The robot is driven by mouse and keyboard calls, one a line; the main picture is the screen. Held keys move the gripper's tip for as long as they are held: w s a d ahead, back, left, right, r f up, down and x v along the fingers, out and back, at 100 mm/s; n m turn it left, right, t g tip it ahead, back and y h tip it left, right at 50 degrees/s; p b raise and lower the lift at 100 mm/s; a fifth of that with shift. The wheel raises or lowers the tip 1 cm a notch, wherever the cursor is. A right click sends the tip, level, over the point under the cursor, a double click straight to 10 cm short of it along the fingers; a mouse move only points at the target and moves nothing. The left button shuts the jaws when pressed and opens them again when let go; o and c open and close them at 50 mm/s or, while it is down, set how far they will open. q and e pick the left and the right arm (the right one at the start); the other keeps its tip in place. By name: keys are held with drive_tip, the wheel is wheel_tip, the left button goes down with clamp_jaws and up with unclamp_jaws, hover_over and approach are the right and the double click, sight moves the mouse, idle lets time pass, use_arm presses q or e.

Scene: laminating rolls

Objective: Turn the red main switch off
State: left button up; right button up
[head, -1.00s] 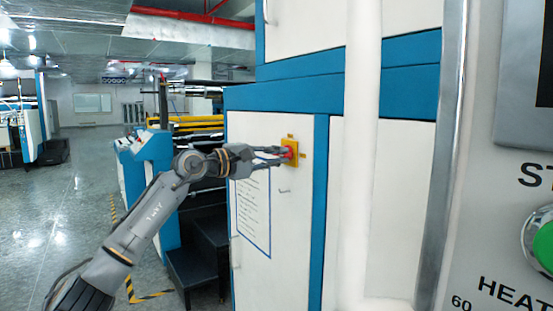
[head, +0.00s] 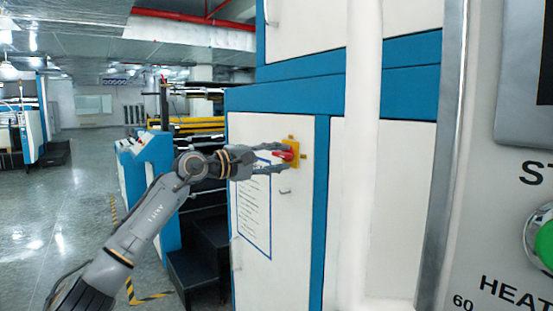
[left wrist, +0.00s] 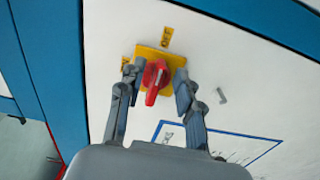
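The red main switch (head: 284,155) sits on a yellow plate (head: 292,148) on the white cabinet door. In the left wrist view the red handle (left wrist: 155,84) lies roughly in line with the OFF label (left wrist: 166,38); a second yellow label (left wrist: 126,63) is partly hidden by a finger. My left gripper (head: 281,156) is at the switch, with one finger above the handle and one below in the head view. In the left wrist view the fingers stand on both sides of the handle, with small gaps, so it is open. My right gripper is not in view.
A paper sheet with a blue border (head: 254,215) is on the door below the switch. A small hook-like handle (head: 285,191) sits just below the plate. A white vertical post (head: 361,150) and a control panel with a green button (head: 543,243) stand close at the right.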

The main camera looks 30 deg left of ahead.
use_arm(q)
drive_tip(key=v, duration=1.2)
idle(0.5)
